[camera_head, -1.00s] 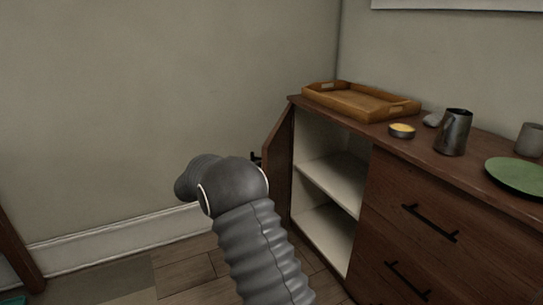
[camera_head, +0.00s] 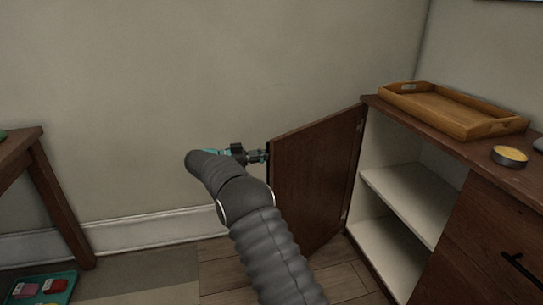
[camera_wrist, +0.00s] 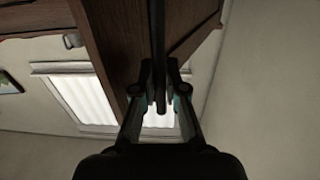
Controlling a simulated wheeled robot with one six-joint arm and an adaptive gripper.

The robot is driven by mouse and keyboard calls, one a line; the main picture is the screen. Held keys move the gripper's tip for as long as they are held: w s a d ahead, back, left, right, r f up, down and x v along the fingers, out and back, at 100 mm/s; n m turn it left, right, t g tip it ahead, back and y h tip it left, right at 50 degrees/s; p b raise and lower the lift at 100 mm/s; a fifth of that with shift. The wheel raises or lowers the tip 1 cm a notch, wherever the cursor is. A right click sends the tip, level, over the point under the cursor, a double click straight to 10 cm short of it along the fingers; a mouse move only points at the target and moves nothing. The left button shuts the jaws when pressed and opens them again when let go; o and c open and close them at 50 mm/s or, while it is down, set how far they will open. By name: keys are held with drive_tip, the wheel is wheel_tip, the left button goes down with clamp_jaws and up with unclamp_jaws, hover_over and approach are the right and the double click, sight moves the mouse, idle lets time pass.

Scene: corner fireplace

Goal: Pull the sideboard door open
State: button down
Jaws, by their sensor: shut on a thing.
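The sideboard (camera_head: 470,225) is dark brown wood and stands at the right in the head view. Its door (camera_head: 315,180) is swung wide open on the left side, showing two pale, empty shelf spaces. My gripper (camera_head: 258,156) is at the door's free edge, on the handle side. In the wrist view my gripper (camera_wrist: 160,88) has its fingers closed around the dark bar handle (camera_wrist: 158,45). The door (camera_wrist: 110,45) shows there as brown wood behind the handle. My arm covers part of the floor in the head view.
A wooden tray (camera_head: 450,108) and a small round yellow-topped tin (camera_head: 509,157) sit on the sideboard. A brown table (camera_head: 50,190) stands at the left, with a teal tray (camera_head: 45,290) of small items low beside it. Floor between them looks clear.

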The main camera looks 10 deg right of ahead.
drive_tip(key=shift+w, duration=0.3)
drive_tip(key=c, duration=1.2)
unclamp_jaws()
drive_tip(key=shift+d, duration=0.2)
drive_tip(key=a, duration=0.8)
drive_tip(key=shift+s, duration=0.1)
